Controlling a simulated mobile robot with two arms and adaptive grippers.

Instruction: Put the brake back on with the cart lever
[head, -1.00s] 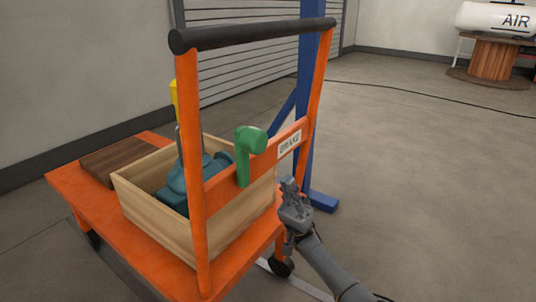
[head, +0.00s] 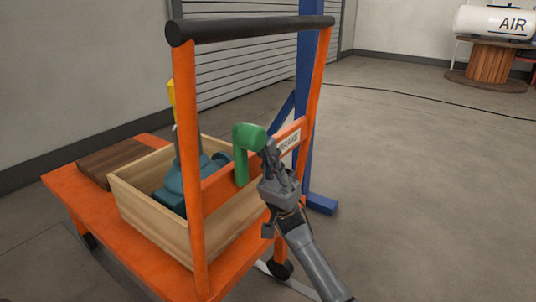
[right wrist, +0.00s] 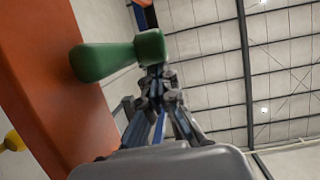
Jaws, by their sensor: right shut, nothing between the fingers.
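The green cart lever (head: 243,152) is mounted on the orange crossbar of the cart (head: 188,160), left of the white BRAKE label (head: 289,141). Its grip end points to the right in the head view, and its arm hangs down. My right gripper (head: 268,148) is shut and empty, with its fingertips at the right end of the lever's grip. In the right wrist view the lever (right wrist: 105,58) lies just beyond the shut fingertips (right wrist: 153,72); whether they touch it I cannot tell. My left gripper is not in view.
The cart's upright posts and black push handle (head: 250,30) stand around the lever. A wooden crate (head: 150,212) with a teal pump (head: 205,178) sits on the cart deck. A blue post (head: 308,80) stands behind. The floor to the right is open.

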